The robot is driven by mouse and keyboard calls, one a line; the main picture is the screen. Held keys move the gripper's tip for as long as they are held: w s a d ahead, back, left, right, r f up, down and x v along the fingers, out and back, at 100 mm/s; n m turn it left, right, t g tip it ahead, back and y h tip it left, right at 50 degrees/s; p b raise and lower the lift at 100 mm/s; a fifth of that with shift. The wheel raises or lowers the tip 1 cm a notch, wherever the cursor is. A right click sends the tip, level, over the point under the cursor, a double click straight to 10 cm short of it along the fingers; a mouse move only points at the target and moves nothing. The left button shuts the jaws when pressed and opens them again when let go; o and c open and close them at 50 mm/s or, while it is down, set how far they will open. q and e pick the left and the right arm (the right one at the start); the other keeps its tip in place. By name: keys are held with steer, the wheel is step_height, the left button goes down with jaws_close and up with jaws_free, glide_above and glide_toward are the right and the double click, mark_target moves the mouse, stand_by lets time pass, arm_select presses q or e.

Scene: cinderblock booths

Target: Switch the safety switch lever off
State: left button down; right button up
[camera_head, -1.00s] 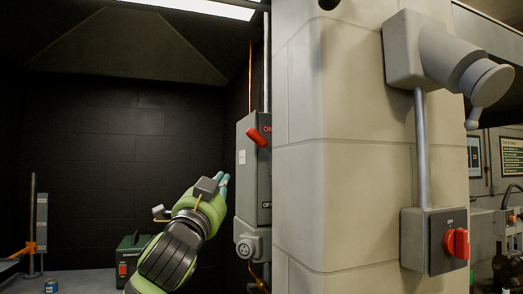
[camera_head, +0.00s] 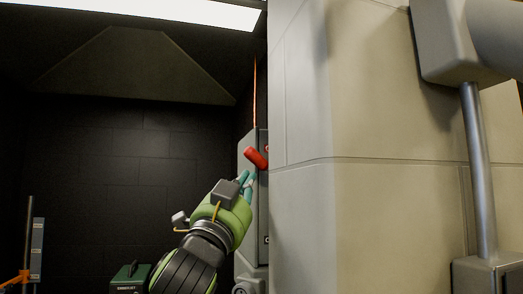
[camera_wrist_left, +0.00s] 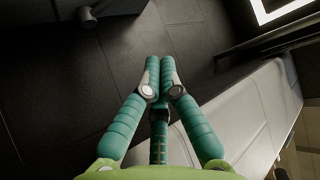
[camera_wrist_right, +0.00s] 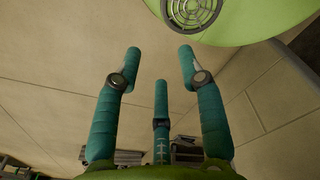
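The safety switch box (camera_head: 262,215) is a grey box at the booth's inner edge, partly cut off by the block pillar. Its red lever (camera_head: 257,158) sticks out near the upper part, with its free end tilted up and left. My left gripper (camera_head: 247,182) is just below the lever; whether it touches the lever I cannot tell. In the left wrist view its teal fingertips (camera_wrist_left: 160,62) are together with nothing seen between them, and no lever shows there. My right gripper (camera_wrist_right: 160,52) shows only in its wrist view, fingers apart and empty.
The pale block pillar (camera_head: 300,220) stands close on the right of the switch. A grey conduit (camera_head: 478,170) and a grey box (camera_head: 485,275) are on its right face. A green case (camera_head: 130,278) sits low in the dark booth. Open space lies left of my left arm.

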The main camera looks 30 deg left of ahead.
arm_select(q)
steer(key=p+x, duration=1.2)
steer(key=x, duration=0.7)
steer(key=a+f, duration=0.1)
steer(key=s+a+f, duration=0.1)
steer(key=f, duration=0.1)
steer(key=shift+s+a+p, duration=0.15)
steer(key=shift+s+p, duration=0.1)
steer(key=shift+p, duration=0.1)
arm_select(e)
steer(key=w+r, duration=0.3)
steer(key=r, duration=1)
steer(key=shift+a+r, duration=0.15)
steer(key=shift+r, duration=0.05)
